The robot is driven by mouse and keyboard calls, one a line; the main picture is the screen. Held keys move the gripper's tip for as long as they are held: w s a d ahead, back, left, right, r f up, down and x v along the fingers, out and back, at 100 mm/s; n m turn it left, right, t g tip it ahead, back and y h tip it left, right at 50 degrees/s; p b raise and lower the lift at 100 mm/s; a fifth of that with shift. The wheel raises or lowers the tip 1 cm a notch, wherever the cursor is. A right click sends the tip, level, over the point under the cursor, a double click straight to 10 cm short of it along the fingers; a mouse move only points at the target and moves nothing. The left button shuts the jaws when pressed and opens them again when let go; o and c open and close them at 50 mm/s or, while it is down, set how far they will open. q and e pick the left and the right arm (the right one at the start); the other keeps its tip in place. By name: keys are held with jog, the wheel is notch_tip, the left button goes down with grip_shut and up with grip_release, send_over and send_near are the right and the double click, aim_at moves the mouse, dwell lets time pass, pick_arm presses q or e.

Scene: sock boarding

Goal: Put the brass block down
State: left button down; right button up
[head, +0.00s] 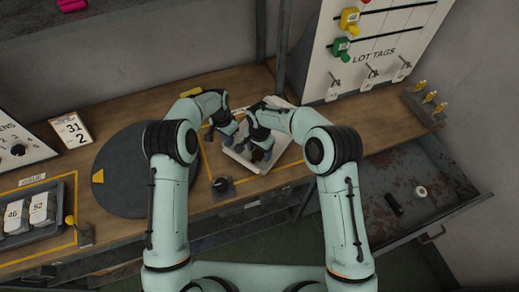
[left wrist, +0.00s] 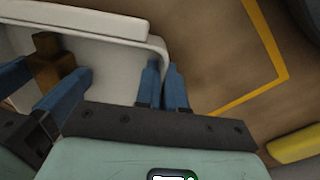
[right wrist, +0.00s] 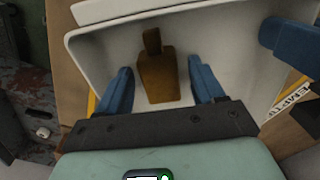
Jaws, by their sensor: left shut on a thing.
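The brass block (right wrist: 158,78), a brown body with a narrower knob, is inside the white tray (right wrist: 225,22) in the right wrist view. It also shows in the left wrist view (left wrist: 48,66). My right gripper (right wrist: 163,82) is open, one finger on each side of the block with gaps between. My left gripper (left wrist: 163,68) is shut on the tray's rim at a corner, its fingers close together. In the head view, my left gripper (head: 228,138) and right gripper (head: 260,150) are at the tray (head: 243,160) and hide most of the block.
A dark round mat (head: 120,175) lies left of the tray. A small black knob box (head: 222,186) sits at the bench's front edge. A rack with brass pegs (head: 425,105) stands at right. An open drawer (head: 400,180) juts out below it. A wall panel (head: 350,60) rises behind.

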notch_tip(320, 180, up, 12)
jog(key=shift+r, duration=0.2)
dwell(0.4)
pick_arm(q)
jog(key=c, duration=1.2)
grip_release()
jog(key=shift+o, duration=0.2)
jog(key=shift+r, duration=0.15)
